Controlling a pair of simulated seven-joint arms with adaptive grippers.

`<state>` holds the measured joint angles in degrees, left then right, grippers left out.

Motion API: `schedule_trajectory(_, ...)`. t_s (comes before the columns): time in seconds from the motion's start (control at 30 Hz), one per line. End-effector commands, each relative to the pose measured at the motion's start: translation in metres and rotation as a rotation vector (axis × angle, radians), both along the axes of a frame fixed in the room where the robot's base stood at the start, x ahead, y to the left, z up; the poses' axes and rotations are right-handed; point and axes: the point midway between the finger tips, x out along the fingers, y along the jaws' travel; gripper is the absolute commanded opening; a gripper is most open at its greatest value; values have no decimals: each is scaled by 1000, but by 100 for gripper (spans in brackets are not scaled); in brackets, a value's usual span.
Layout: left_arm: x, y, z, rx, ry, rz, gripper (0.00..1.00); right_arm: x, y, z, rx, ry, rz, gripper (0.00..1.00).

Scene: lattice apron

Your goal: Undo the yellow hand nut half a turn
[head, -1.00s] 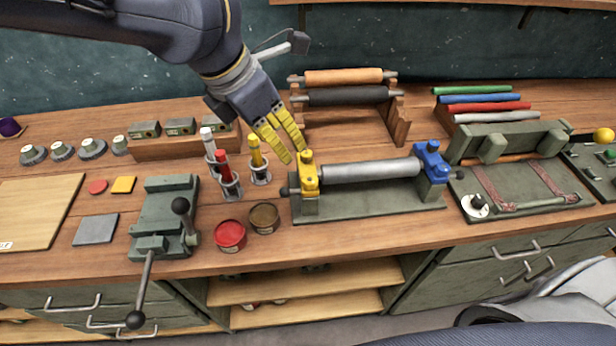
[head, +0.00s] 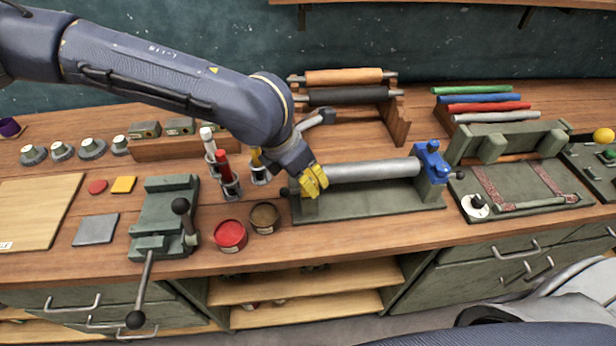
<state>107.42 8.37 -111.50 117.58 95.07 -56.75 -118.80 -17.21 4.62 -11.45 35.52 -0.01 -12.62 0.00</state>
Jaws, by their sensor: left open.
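The grey roller (head: 372,170) lies between this end and the blue block (head: 432,165) on the right, on a green base (head: 375,205). My right gripper is not in view.
Tubes in holders, one red (head: 224,165), stand just left of my gripper. Red (head: 230,235) and brown (head: 264,216) tins stand in front. A green vise (head: 165,215) is further left. A wooden rack (head: 398,125) with rollers stands behind.

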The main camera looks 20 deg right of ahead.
Motion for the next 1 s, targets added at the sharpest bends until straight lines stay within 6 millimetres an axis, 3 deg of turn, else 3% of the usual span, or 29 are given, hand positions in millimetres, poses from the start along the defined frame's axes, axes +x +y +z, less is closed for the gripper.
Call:
schedule_trajectory(0.5, 1, -3, -8, 0, -1, 0, 43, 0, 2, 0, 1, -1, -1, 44)
schedule_trajectory(0.87, 1, -3, -8, 0, -1, 0, 1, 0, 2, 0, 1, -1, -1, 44)
schedule_trajectory(1.0, 1, -3, -8, 1, 0, 0, 0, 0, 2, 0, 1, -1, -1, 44)
